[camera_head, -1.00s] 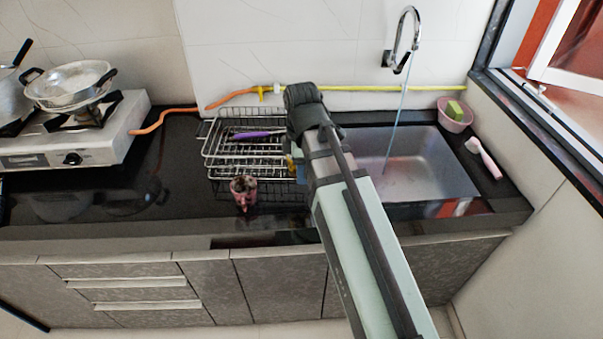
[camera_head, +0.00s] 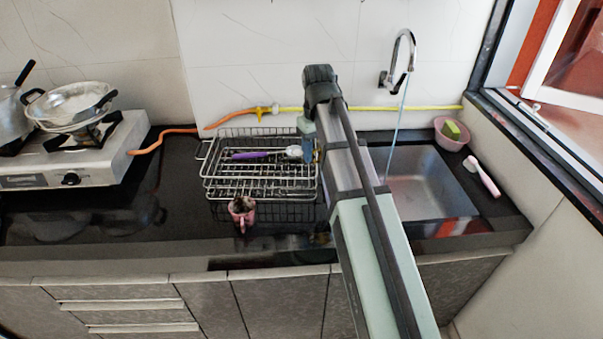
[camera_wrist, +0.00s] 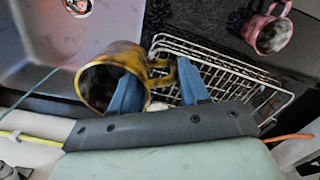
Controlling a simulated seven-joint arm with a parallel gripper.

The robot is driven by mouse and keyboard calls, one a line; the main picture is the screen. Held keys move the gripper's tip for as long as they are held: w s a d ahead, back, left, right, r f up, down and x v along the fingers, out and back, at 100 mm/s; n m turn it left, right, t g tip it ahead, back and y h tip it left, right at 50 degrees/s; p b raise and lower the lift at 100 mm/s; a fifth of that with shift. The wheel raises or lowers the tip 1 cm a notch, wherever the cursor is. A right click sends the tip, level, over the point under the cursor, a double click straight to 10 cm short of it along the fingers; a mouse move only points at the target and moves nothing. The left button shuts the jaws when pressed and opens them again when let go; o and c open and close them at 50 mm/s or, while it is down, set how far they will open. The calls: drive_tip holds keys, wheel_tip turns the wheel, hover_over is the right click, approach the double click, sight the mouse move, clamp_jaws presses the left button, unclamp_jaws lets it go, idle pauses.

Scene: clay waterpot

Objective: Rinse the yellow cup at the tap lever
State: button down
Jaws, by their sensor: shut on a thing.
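The yellow cup (camera_wrist: 118,72) shows in the wrist view, its mouth turned toward the lower left. My gripper (camera_wrist: 160,72) is shut on the cup's handle, between two blue fingers. In the head view my arm hides nearly all of the cup, and one blue finger (camera_head: 308,145) shows by the right end of the rack. The cup is apart from the water. The curved tap (camera_head: 403,55) is on the back wall, and a thin stream of water (camera_head: 397,118) falls from it into the steel sink (camera_head: 425,185).
A wire dish rack (camera_head: 225,185) holds a purple-handled utensil (camera_head: 250,155). A pink cup (camera_head: 241,212) stands at its front edge. A pink bowl with a green sponge (camera_head: 450,133) and a pink brush (camera_head: 482,177) lie right of the sink. A stove (camera_head: 70,165) is at left.

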drive_tip(key=shift+m, duration=0.6)
drive_tip(key=d, duration=0.2)
drive_tip(key=w+d+r, duration=0.1)
drive_tip(key=w+d, duration=0.1)
drive_tip(key=d, duration=0.1)
drive_tip(key=shift+d+r, duration=0.3)
drive_tip(key=d+f+n, duration=0.1)
drive_tip(key=d+n, duration=0.4)
drive_tip(key=d, duration=1.2)
drive_tip(key=shift+w+d+n, duration=0.15)
drive_tip(key=shift+d+n, duration=0.1)
drive_tip(key=shift+n, duration=0.15)
drive_tip(key=w+d+f, duration=0.1)
drive_tip(key=w+d, duration=0.1)
drive_tip(key=w, duration=0.4)
drive_tip(key=w+d+f, duration=0.1)
drive_tip(key=w+f, duration=0.1)
drive_tip(key=w, duration=0.5)
drive_tip(key=shift+w+d, duration=0.2)
drive_tip(key=shift+d, duration=0.15)
drive_tip(key=shift+d, duration=0.2)
drive_tip(key=shift+s+d, duration=0.2)
drive_tip(key=shift+d, duration=0.15)
drive_tip(key=shift+w+a, duration=0.1)
drive_tip(key=shift+a, duration=0.15)
